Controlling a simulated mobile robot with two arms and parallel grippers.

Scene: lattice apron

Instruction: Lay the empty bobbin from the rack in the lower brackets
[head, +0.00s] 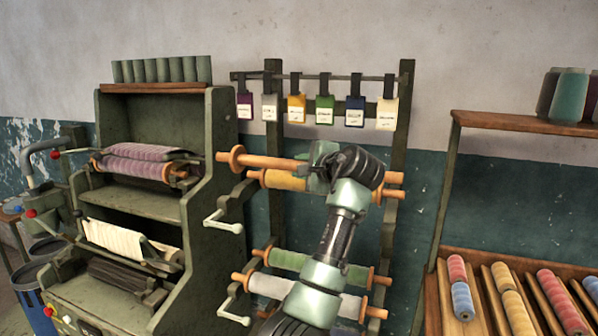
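The empty bobbin (272,161) is a bare wooden shaft with a round flange near its left end. It lies roughly level, in front of and slightly above the yellow bobbin (283,181) in the rack's upper part. My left gripper (319,165) is around the empty bobbin's middle and appears shut on it; the fingers and wrist hide that stretch. The rack (400,130) has dark green posts. Lower down it carries a green bobbin (290,261) and a white bobbin (268,286), partly behind my arm. My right gripper is not in view.
Pale crank handles (224,226) stick out on the rack's left side. Coloured tags (325,109) hang from its top bar. A green machine (205,190) with cloth rolls stands close at left. A wooden shelf unit (440,230) with spools stands at right.

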